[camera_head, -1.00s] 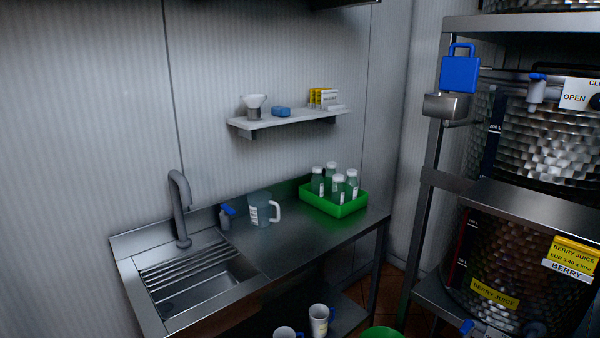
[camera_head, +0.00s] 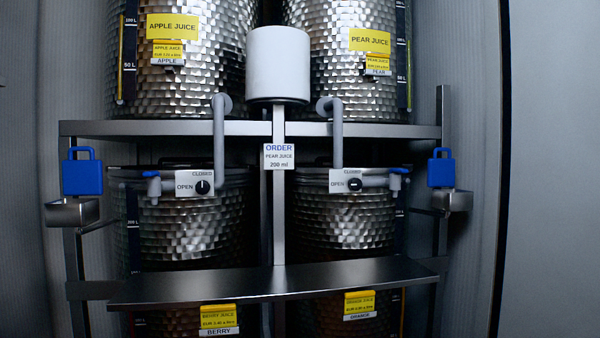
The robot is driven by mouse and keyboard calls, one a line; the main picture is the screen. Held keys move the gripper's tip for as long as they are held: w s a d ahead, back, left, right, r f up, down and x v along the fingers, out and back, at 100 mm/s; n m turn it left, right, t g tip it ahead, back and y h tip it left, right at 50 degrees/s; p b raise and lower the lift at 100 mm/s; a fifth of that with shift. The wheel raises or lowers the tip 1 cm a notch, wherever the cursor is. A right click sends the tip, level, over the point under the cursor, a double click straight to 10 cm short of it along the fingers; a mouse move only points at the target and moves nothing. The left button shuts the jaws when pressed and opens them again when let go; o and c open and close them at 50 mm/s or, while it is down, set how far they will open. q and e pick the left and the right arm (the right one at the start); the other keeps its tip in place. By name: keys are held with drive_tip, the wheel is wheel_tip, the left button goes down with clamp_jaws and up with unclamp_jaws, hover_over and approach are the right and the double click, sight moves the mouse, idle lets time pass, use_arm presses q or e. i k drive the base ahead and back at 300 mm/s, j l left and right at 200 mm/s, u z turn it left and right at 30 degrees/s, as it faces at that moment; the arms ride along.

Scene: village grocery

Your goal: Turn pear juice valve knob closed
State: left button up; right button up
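The pear juice tank (camera_head: 343,70) stands at the upper right of the rack, with a yellow PEAR JUICE label (camera_head: 370,40). A grey pipe (camera_head: 337,135) comes down from it to a plate (camera_head: 337,185) marked OPEN at left and CLOSED at top. The small black pear valve knob (camera_head: 354,184) sits on this plate, and its white mark lies horizontal, in line with OPEN. A spout with a blue lever (camera_head: 398,170) is to the right of the knob. Neither of my grippers is in view.
The apple juice tank (camera_head: 205,85) is at upper left; its valve knob (camera_head: 203,187) has a vertical mark. An order sign (camera_head: 279,157) reads pear juice 200 ml. A bare metal shelf (camera_head: 270,284) juts out below the valves.

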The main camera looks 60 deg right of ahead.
sight(355, 184)
drive_tip(key=j+z, duration=0.1)
drive_tip(key=z, duration=1)
drive_tip(key=l+z, duration=0.1)
drive_tip(key=z, duration=1.05)
